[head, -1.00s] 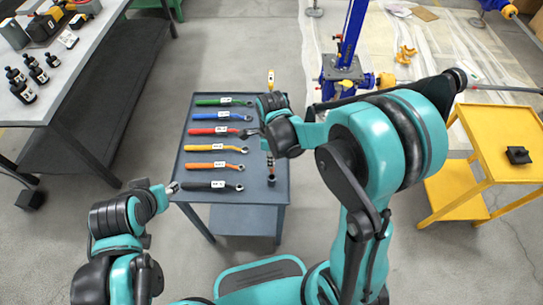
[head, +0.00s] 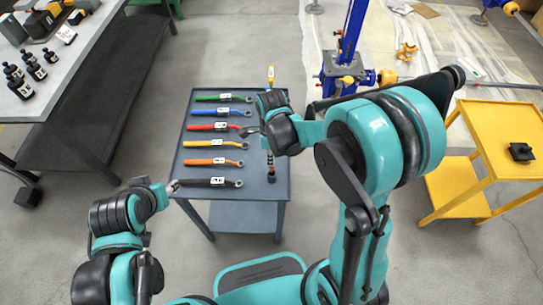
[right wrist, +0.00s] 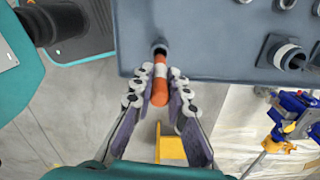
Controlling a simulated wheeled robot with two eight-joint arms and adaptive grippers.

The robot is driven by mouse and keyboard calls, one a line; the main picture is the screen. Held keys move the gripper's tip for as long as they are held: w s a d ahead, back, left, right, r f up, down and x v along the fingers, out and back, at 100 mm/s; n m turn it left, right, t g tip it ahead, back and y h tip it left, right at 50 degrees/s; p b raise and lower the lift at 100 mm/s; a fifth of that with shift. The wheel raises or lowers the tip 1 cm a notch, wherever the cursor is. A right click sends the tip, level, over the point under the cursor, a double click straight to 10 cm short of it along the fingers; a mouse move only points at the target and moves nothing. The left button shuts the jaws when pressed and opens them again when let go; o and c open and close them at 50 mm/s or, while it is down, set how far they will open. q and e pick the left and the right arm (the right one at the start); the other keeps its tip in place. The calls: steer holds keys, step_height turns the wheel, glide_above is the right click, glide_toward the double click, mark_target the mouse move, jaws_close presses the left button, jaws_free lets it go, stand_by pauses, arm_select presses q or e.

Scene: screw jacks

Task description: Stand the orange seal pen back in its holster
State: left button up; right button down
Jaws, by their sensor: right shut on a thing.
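The orange seal pen (right wrist: 160,82) is between the two fingers of my right gripper (right wrist: 161,86), which is shut on it. Its dark far end points at the blue-grey cart; I cannot tell whether it touches anything.
The cart (head: 182,165) holds a row of labelled wrenches, including a black one (head: 212,183). A yellow-handled upright tool (head: 270,75) shows beyond my right gripper. A blue jack (head: 350,45) stands behind; a yellow cart (head: 510,140) stands at right, a bench (head: 85,55) at left.

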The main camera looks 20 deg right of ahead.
steer(key=shift+f, duration=0.2)
steer(key=shift+f+b, duration=2.35)
steer(key=shift+f, duration=0.25)
steer(key=c, duration=1.4)
jaws_free()
steer(key=shift+r, duration=0.1)
step_height(320, 180, up, 12)
steer(key=shift+f, duration=0.1)
